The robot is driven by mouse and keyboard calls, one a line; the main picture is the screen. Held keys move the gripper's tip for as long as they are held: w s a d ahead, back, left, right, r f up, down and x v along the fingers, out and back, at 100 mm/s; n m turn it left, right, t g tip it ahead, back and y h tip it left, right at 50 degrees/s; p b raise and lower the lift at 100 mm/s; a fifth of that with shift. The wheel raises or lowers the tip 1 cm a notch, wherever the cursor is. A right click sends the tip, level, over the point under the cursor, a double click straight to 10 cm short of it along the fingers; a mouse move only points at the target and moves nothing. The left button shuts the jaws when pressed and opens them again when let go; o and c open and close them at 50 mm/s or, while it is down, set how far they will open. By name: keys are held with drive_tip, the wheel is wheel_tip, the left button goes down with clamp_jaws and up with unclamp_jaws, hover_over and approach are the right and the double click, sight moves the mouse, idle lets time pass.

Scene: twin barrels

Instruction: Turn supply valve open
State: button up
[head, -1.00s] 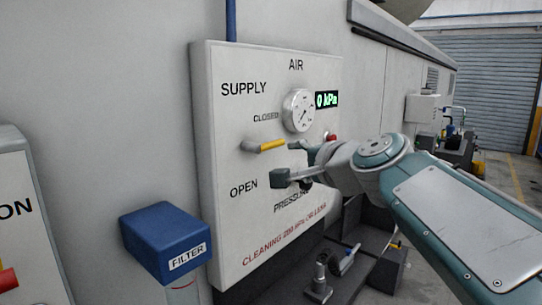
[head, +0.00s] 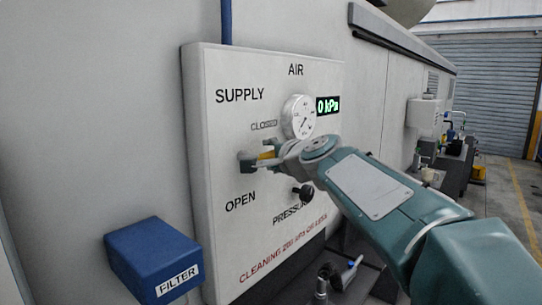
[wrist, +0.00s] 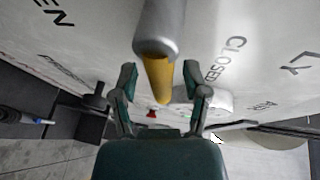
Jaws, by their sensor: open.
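The supply valve handle is a lever with a yellow grip (wrist: 158,80) and a grey metal hub (wrist: 160,28) in the wrist view. In the head view the lever's yellow grip (head: 266,155) shows just below the CLOSED label, mostly hidden by my gripper. The lever points sideways, toward the CLOSED side. My gripper (wrist: 160,84) is open, with one finger on each side of the yellow grip. It also shows in the head view (head: 262,158) at the lever. Gaps show between grip and fingers in the wrist view.
The white air panel (head: 225,120) carries a round gauge (head: 299,117) and a display (head: 328,105) reading 0 kPa. A black pressure knob (head: 302,195) sticks out below my gripper. A blue filter box (head: 152,258) stands at the lower left.

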drive_tip(key=shift+c, duration=0.3)
clamp_jaws()
